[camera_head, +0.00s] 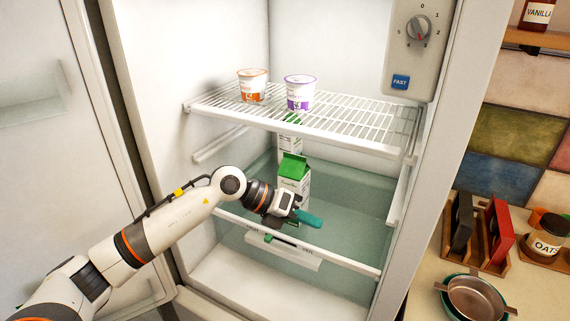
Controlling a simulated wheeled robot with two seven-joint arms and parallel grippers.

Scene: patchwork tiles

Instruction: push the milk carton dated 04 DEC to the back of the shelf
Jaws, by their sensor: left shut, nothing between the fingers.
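A white milk carton with a green gabled top (293,169) stands upright on the lower glass shelf (345,215). A second carton (289,146) stands behind it, partly hidden by the wire shelf and the front carton. No date is readable on either carton. My left gripper (308,218), with teal fingertips, is shut and empty. It is in front of the front carton's lower part and hides some of it; I cannot tell whether they touch. My right gripper is not in view.
The wire shelf (345,118) above holds an orange-labelled cup (252,86) and a purple-labelled cup (299,92). The fridge door (50,150) stands open at left. The glass shelf's right side is clear. A counter with a pan (474,299) lies outside, right.

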